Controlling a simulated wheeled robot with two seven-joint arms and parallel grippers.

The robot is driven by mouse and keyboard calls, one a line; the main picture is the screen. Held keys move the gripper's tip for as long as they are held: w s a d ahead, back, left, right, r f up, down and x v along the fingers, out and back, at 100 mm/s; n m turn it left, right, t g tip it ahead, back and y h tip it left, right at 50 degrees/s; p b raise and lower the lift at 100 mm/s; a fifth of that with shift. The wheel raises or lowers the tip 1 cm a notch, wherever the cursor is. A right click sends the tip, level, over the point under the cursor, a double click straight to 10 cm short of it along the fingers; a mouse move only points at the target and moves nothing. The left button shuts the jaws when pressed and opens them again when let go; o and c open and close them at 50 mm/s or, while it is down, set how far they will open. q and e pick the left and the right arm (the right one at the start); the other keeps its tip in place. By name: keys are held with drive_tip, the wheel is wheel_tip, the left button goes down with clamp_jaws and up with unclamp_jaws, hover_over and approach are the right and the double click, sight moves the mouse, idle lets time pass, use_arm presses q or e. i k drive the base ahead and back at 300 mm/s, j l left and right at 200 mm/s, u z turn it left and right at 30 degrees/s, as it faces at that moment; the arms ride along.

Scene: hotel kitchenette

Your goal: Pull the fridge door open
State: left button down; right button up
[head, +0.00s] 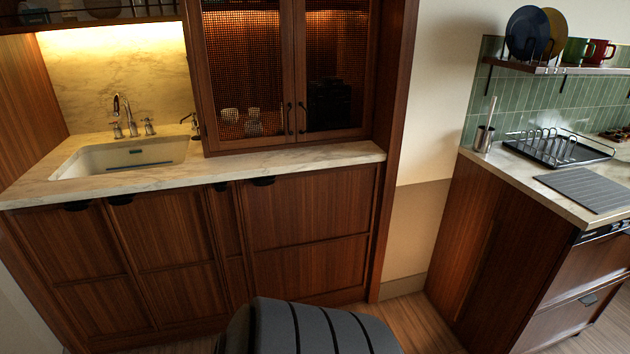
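No door that I can clearly tell to be the fridge door shows in the head view. Wooden lower cabinet fronts (165,235) run under the marble counter, all looking shut. Dark pulls (263,181) sit along their top edges. One of these panels could hide a fridge, but I cannot tell. Neither of my grippers is in view.
A sink (125,155) is set in the left counter (300,160). A mesh-door cabinet (300,75) stands on it. At right, another counter (565,192) carries a dish rack (560,150) and a grey mat (590,188). Wooden floor (415,315) is clear between the counters.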

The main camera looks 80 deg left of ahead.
sight(310, 234)
drive_tip(key=j+u, duration=0.1)
drive_tip(key=u, duration=0.4)
drive_tip(key=j+u, duration=0.1)
drive_tip(key=u, duration=0.35)
drive_tip(key=i+j+u, duration=0.1)
drive_tip(key=u, duration=0.85)
drive_tip(key=i+u, duration=0.15)
drive_tip(key=u, duration=0.35)
drive_tip(key=i+j+u, duration=0.1)
drive_tip(key=u, duration=0.35)
